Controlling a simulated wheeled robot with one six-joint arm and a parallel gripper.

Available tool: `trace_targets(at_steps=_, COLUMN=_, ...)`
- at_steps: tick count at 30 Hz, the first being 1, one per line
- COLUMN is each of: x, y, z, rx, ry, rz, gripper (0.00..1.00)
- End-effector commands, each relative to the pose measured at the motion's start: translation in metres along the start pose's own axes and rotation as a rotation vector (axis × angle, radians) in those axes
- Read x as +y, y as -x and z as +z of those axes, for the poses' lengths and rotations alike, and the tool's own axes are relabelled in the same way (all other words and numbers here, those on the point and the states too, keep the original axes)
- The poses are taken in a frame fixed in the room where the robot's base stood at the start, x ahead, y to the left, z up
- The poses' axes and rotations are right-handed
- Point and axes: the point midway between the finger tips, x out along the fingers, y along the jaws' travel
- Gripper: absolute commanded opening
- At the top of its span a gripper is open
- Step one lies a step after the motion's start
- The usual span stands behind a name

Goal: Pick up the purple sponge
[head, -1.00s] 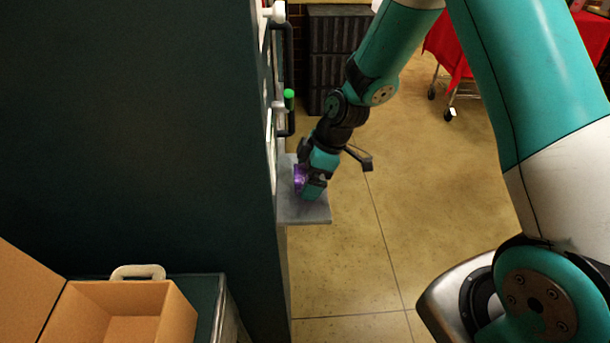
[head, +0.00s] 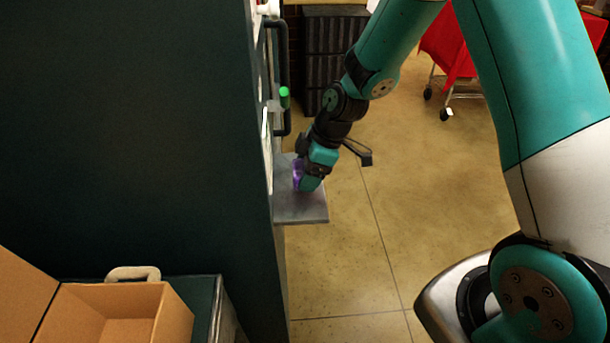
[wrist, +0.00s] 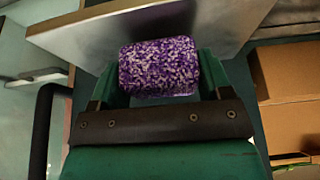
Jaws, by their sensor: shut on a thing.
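The purple sponge (wrist: 158,68) is speckled purple and white, and it sits between the two fingers of my gripper (wrist: 157,75) in the wrist view. My gripper is shut on it. In the head view the sponge (head: 297,175) shows as a small purple patch at the left side of my gripper (head: 306,178), over the grey shelf (head: 300,207). Most of the sponge is hidden behind the gripper there. I cannot tell whether the sponge still touches the shelf.
A dark green cabinet wall (head: 130,130) stands left of the shelf. A dark handle (head: 284,65) and a green knob (head: 284,92) are just above it. An open cardboard box (head: 120,318) is at the lower left. Open floor (head: 400,220) lies to the right.

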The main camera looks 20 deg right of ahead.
Motion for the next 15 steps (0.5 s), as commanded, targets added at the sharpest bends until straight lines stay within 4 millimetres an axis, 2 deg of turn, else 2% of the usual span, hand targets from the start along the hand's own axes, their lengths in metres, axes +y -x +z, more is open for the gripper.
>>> trace_targets(at_steps=10, x=0.0, y=0.058, z=-0.024, rx=0.002, ry=0.004, rz=0.005, gripper=0.49)
trace_targets(at_steps=15, x=0.001, y=0.068, z=0.014, rx=0.0, ry=-0.007, rz=0.003, gripper=0.49)
